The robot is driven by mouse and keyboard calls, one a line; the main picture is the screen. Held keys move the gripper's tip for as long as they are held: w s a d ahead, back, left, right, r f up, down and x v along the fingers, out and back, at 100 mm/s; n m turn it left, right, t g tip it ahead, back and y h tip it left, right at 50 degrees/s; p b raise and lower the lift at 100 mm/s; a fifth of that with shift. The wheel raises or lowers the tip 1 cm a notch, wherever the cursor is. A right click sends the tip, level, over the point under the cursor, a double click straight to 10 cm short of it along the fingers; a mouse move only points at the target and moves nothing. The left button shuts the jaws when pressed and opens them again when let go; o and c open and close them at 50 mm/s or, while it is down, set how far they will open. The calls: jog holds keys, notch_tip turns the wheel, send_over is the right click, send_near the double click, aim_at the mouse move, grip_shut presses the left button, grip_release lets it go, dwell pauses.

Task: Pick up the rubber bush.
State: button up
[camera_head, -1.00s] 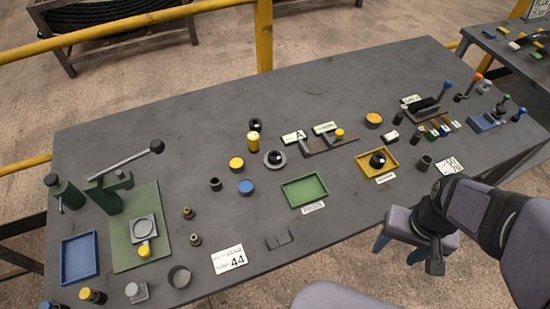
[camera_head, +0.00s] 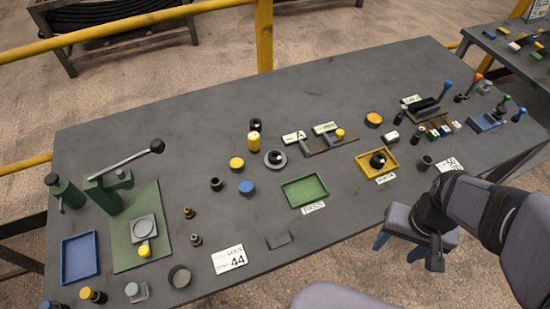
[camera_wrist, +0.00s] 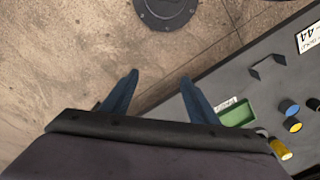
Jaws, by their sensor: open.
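Several short dark ring-like parts are on the grey bench, and I cannot tell for sure which is the rubber bush. One black part with a hole (camera_head: 216,184) stands left of the blue-topped disc, another black part (camera_head: 255,125) is behind the yellow cylinder, and a black ring (camera_head: 378,159) sits in the yellow tray (camera_head: 364,168). My gripper (camera_head: 396,247) is open and empty, in front of the bench's near edge at the right. In the wrist view its two blue fingers (camera_wrist: 159,76) are apart, with floor between them.
A green tray (camera_head: 304,192) is mid-bench. A green lever press (camera_head: 110,190) stands at the left with a blue tray (camera_head: 80,257) beside it. A yellow rail (camera_head: 264,35) runs behind. The bench's back middle is clear.

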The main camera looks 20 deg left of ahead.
jog(key=w+a+r, duration=0.2)
jog(key=w+a, duration=0.5)
jog(key=w, duration=0.5)
jog(key=m, duration=0.3)
send_near(275, 152)
jog(key=shift+s+d+f+b, duration=0.3)
jog(key=shift+d+f+b, duration=0.1)
jog(key=shift+d, duration=0.25)
jog(key=shift+s+a+f+p, duration=0.15)
jog(key=shift+f+p, duration=0.35)
jog(key=shift+f, duration=0.75)
jog(key=shift+s+a+f+p, duration=0.1)
jog(key=shift+f+p, duration=0.4)
jog(key=shift+f, duration=0.75)
jog(key=shift+s+a+f+p, duration=0.15)
jog(key=shift+f+p, duration=0.35)
jog(key=shift+f, duration=0.75)
jog(key=shift+w, duration=0.1)
jog(key=shift+c, duration=0.6)
